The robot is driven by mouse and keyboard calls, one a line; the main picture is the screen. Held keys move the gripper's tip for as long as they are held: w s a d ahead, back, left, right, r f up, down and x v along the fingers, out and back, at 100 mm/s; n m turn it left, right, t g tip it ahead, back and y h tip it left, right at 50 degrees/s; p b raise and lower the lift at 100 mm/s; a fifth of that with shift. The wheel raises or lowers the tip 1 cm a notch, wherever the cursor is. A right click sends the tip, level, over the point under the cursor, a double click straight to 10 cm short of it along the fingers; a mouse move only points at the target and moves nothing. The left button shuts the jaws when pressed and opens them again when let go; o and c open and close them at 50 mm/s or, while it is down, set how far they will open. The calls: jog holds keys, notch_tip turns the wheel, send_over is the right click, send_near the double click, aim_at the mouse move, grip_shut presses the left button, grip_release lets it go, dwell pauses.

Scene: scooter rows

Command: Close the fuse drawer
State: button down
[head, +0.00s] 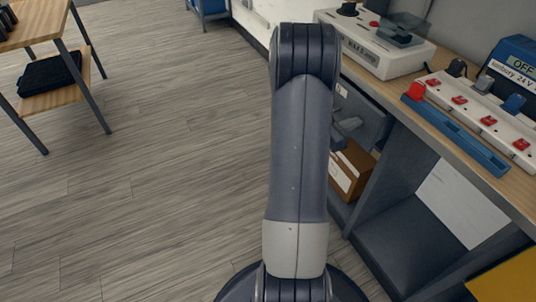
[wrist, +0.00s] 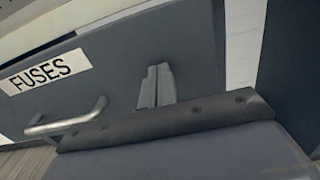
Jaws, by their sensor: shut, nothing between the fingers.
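The fuse drawer's grey front (wrist: 110,75) fills much of the wrist view, with a white "FUSES" label (wrist: 46,71) and a pale bar handle (wrist: 66,122) at the left. My gripper (wrist: 158,70) has its fingers together and empty, to the right of the handle. Its tips are close to the drawer front; I cannot tell whether they touch. In the head view the grey drawer front (head: 368,112) shows under the bench, partly hidden by my arm. How far the drawer stands out is unclear.
The wooden bench (head: 440,112) carries a white device (head: 372,48), a power strip with red switches (head: 480,112) and a blue meter (head: 515,68). A cardboard box (head: 350,172) sits below the drawer. Open floor (head: 150,180) lies left; a small table (head: 50,100) stands beyond.

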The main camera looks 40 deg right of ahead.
jog(key=x, duration=0.3)
jog(key=shift+d+r, duration=0.1)
jog(key=shift+d, duration=0.2)
jog(key=shift+r, duration=0.1)
jog(key=shift+w+a, duration=0.1)
jog(key=shift+a, duration=0.15)
jog(key=p+v, duration=0.1)
jog(key=v, duration=1.2)
jog(key=shift+a+f, duration=0.2)
jog(key=shift+a, duration=0.25)
jog(key=b, duration=0.1)
send_over(355, 139)
jog(key=shift+w+d, duration=0.1)
jog(key=shift+w, duration=0.1)
